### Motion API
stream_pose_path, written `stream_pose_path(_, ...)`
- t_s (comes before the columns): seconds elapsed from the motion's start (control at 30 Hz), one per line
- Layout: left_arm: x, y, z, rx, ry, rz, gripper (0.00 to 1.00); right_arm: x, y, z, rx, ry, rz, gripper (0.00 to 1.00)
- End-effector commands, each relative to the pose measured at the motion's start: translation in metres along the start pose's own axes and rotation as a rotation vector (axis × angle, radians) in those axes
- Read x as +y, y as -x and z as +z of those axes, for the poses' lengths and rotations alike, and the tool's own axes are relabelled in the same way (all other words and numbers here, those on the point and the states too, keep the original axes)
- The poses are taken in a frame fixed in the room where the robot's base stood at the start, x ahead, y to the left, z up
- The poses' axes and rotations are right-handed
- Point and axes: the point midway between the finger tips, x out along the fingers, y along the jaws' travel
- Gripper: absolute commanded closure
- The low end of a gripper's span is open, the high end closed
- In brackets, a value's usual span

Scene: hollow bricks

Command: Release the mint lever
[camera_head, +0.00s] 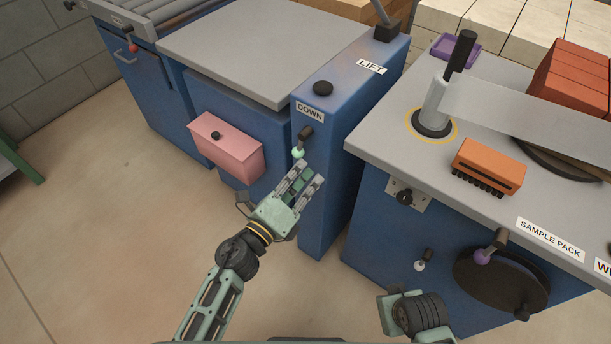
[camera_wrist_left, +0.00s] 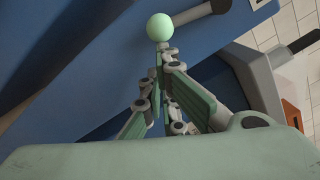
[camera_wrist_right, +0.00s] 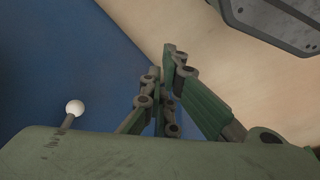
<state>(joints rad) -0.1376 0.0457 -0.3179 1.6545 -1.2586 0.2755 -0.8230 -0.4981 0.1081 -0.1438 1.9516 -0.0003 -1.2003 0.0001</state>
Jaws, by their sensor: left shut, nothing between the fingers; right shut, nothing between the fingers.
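The mint lever has a round pale green knob (camera_head: 298,153) on a dark arm, on the front of the blue column below the DOWN label. In the left wrist view the knob (camera_wrist_left: 160,27) shows just beyond the fingertips. My left gripper (camera_head: 312,172) is shut and empty, with its tips close to the knob. I cannot tell whether they touch it. My right gripper shows in the right wrist view (camera_wrist_right: 170,62), shut and empty, in front of a blue panel. In the head view its fingers are hidden and only the wrist shows at the bottom.
A pink box (camera_head: 226,149) sits on the blue cabinet front left of the lever. A black button (camera_head: 323,88) is atop the column. At right, a grey bench (camera_head: 400,128) carries an orange brush (camera_head: 488,167). A white-knobbed lever (camera_head: 420,265) and purple-knobbed lever (camera_head: 483,256) are on its front.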

Motion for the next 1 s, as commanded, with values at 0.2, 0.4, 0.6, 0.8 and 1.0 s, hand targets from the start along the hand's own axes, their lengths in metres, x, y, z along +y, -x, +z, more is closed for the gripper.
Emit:
stream_pose_path(0.2,0.001,0.0,0.001,-0.001,-0.015,-0.001,1.0,0.0,0.006,-0.005,0.014,-0.001,0.0,1.0)
stream_pose_path(0.4,0.003,0.0,0.003,-0.001,-0.037,-0.002,1.0,0.001,0.009,-0.004,0.008,-0.003,0.001,1.0)
stream_pose_path(0.6,0.008,-0.001,0.007,-0.001,-0.099,-0.007,1.0,0.003,0.03,-0.008,0.019,-0.004,0.005,1.0)
stream_pose_path(0.8,0.018,-0.001,0.017,-0.001,-0.237,-0.013,1.0,0.004,0.069,-0.016,0.045,-0.006,0.008,1.0)
stream_pose_path(1.0,0.025,-0.002,0.034,-0.001,-0.427,-0.024,1.0,0.005,0.119,-0.015,0.07,-0.009,0.012,1.0)
